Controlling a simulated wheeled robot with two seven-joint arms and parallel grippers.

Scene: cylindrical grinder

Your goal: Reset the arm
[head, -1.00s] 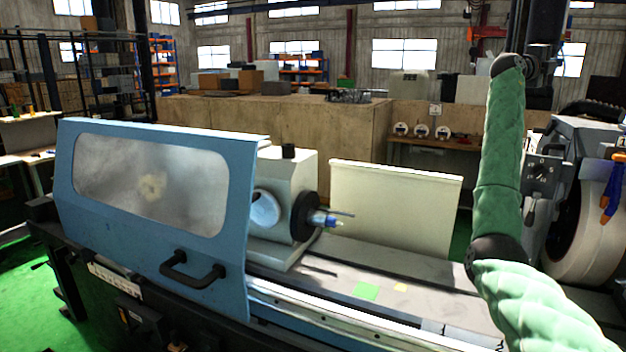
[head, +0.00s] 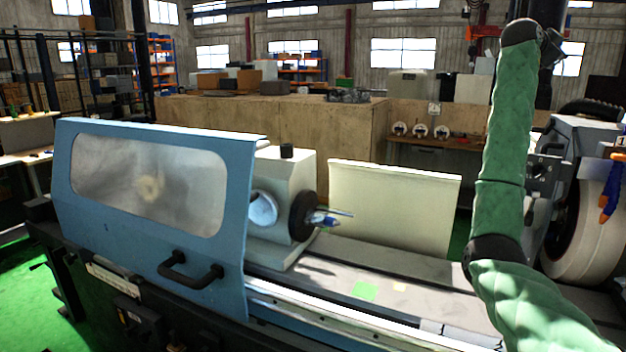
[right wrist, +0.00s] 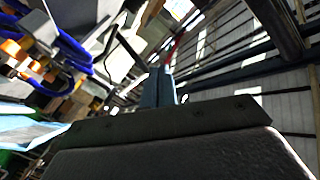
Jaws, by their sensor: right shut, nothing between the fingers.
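My right arm, in a green padded sleeve (head: 503,150), rises up the right side of the head view and bends at a dark joint near the top. Its gripper does not show clearly there. In the right wrist view my right gripper (right wrist: 158,75) shows its two fingers together, with nothing between them. It points up toward beams and windows, clear of any surface. My left arm and gripper are not in view.
A grinder's blue door (head: 155,215) with a window and black handle stands at left. The workhead (head: 285,195) and a cream panel (head: 395,210) are in the middle. A large grinding wheel (head: 590,230) is at right, close to my arm. The machine bed (head: 385,270) is mostly clear.

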